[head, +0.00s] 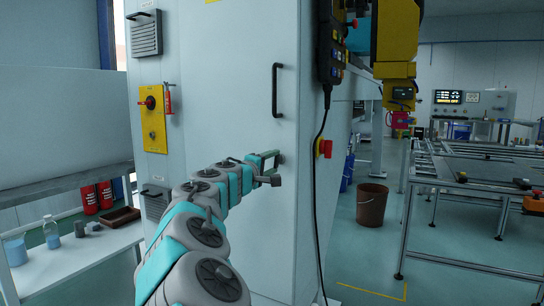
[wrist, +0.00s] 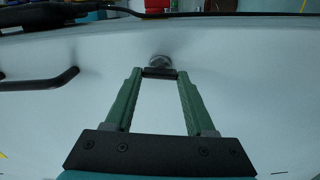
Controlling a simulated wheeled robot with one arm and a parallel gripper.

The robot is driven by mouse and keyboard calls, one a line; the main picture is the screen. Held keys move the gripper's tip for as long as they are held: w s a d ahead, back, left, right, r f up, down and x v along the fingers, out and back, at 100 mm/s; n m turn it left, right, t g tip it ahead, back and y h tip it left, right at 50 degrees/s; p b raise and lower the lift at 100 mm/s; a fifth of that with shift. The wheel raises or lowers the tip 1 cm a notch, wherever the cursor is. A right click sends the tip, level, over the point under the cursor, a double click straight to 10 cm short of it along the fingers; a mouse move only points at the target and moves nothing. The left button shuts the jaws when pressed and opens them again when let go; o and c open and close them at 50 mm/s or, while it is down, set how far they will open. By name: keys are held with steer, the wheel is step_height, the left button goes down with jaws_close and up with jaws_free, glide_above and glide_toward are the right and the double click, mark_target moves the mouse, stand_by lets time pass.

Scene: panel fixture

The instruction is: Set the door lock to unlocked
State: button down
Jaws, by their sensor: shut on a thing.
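The door lock (wrist: 159,60) is a small round metal fitting on the pale cabinet door, with a dark bar-shaped turn piece (wrist: 160,72) in front of it. In the wrist view, my gripper (wrist: 161,76) has its two green fingers converging on this turn piece, one fingertip at each end, shut on it. In the head view, my gripper (head: 274,162) reaches the door's right side, below the long door handle (head: 276,90). The fingers largely hide the lock there. I cannot read any locked or unlocked marking.
A yellow switch panel (head: 153,125) with a red knob is on the cabinet's left face. A control pendant (head: 331,45) with a hanging cable and a red emergency button (head: 325,148) are right of the door. A brown bucket (head: 371,205) stands on the floor.

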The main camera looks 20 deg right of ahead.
steer(key=shift+n+p, duration=0.45)
steer(key=shift+n, duration=0.25)
steer(key=shift+c, duration=1.2)
jaws_free()
steer(key=shift+a, duration=0.1)
steer(key=v, duration=0.7)
steer(key=shift+s+a+b, duration=0.2)
steer(key=shift+a+b, duration=0.05)
steer(key=shift+b, duration=0.1)
